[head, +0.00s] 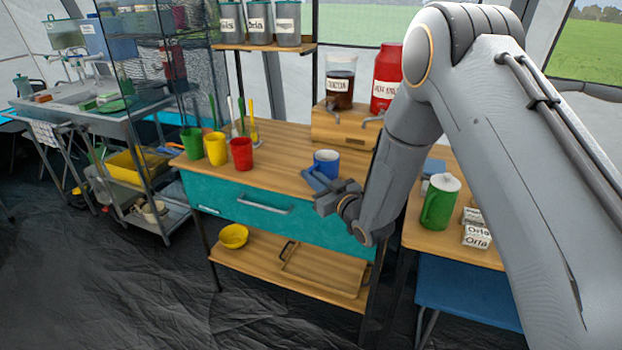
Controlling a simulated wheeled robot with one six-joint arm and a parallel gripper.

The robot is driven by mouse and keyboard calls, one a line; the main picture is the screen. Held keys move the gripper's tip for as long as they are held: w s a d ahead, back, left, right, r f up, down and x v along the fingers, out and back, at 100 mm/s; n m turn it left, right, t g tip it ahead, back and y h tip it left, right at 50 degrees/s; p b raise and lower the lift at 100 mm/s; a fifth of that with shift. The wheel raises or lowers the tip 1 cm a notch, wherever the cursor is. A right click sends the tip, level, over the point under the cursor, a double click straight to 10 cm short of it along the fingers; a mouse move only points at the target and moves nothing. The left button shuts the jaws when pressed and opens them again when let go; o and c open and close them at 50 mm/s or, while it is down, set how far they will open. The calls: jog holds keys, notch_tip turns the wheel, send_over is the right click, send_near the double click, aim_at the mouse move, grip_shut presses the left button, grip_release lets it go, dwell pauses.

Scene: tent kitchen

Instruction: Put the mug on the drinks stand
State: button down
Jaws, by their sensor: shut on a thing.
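A blue mug (326,160) with a pale inside is upright at the front right of the wooden worktop with the teal drawer. My gripper (315,180) reaches it from the front right and is shut on it. The fingers hide the mug's lower part, so I cannot tell whether its base touches the worktop. The wooden drinks stand (335,127) is behind the mug, at the back right of the worktop. It bears a dark drink dispenser (340,88) and a red dispenser (385,75), with taps at the front. My arm hides part of its right side.
Green (191,142), yellow (215,148) and red (241,153) cups with utensils stand on the left of the worktop (275,165). A green jug (440,202) and labelled boxes (476,233) stand on the right table. The worktop between the cups and mug is clear.

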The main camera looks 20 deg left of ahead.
jog(key=shift+f, duration=0.45)
jog(key=shift+f, duration=0.2)
jog(key=c, duration=1.9)
grip_release()
jog(key=shift+s, duration=0.1)
jog(key=shift+o, duration=0.2)
jog(key=shift+r, duration=0.1)
jog(key=shift+r, duration=0.15)
jog(key=b+v, duration=0.2)
jog(key=v, duration=1)
